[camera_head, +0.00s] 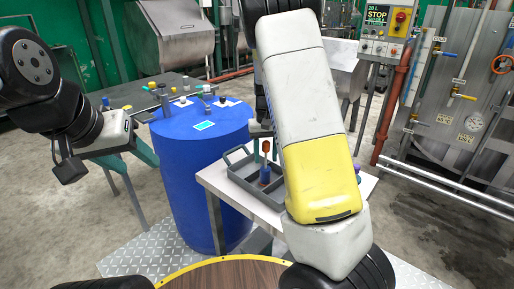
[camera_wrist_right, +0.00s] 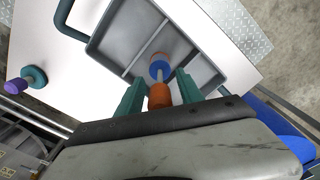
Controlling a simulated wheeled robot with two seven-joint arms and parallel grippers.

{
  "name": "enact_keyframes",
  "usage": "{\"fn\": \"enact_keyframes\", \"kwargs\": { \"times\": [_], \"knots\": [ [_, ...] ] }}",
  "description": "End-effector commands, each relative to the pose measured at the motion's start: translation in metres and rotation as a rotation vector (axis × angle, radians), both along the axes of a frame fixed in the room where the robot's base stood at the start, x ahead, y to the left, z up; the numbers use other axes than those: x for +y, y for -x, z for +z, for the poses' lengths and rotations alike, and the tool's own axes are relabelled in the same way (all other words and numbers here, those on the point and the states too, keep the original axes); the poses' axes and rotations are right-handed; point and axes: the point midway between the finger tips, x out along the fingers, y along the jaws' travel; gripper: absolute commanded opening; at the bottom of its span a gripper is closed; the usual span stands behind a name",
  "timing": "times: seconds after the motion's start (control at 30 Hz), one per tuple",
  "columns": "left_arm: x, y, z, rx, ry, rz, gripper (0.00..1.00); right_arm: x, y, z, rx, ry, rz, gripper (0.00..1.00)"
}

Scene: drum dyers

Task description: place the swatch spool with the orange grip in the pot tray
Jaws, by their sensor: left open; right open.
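The swatch spool with the orange grip (camera_wrist_right: 158,96) has a blue body (camera_head: 265,174) and stands upright within the outline of the grey pot tray (camera_head: 236,179). The tray also shows in the right wrist view (camera_wrist_right: 107,42), with dividers. My right gripper (camera_wrist_right: 159,92) is open, its teal fingers on either side of the orange grip. I cannot tell whether the fingers touch it or whether the spool's base rests on the tray floor. In the head view my right arm hides part of the tray. My left gripper (camera_head: 66,160) is open and empty at the left, away from the tray.
The tray sits on a white table (camera_head: 213,178). A spool with a purple grip (camera_wrist_right: 22,83) stands beside the tray; it shows partly in the head view (camera_head: 357,169). A blue drum (camera_head: 194,195) with fittings stands left of the table. A dark bench (camera_head: 143,91) holds small coloured items.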

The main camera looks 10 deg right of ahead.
Motion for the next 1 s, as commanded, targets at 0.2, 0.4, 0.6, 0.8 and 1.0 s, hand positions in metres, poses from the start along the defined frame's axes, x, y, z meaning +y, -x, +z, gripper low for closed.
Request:
{"fn": "enact_keyframes", "kwargs": {
  "times": [0.2, 0.4, 0.6, 0.8, 1.0],
  "knots": [
    [0.0, 0.0, 0.0, 0.0, 0.0, 0.0, 0.52, 0.0, -0.001, 0.018, -0.004, -0.002, 0.002, 0.44],
    [0.0, 0.0, 0.0, 0.0, 0.0, 0.0, 0.52, 0.0, -0.001, 0.062, -0.006, -0.003, 0.001, 0.44],
    [0.0, 0.0, 0.0, 0.0, 0.0, 0.0, 0.52, 0.0, -0.001, 0.1, -0.003, -0.002, 0.001, 0.44],
    [0.0, 0.0, 0.0, 0.0, 0.0, 0.0, 0.52, 0.0, 0.001, 0.121, 0.0, -0.002, 0.0, 0.44],
    [0.0, 0.0, 0.0, 0.0, 0.0, 0.0, 0.52, -0.003, 0.026, 0.139, -0.041, -0.08, -0.009, 0.44]
  ]
}}
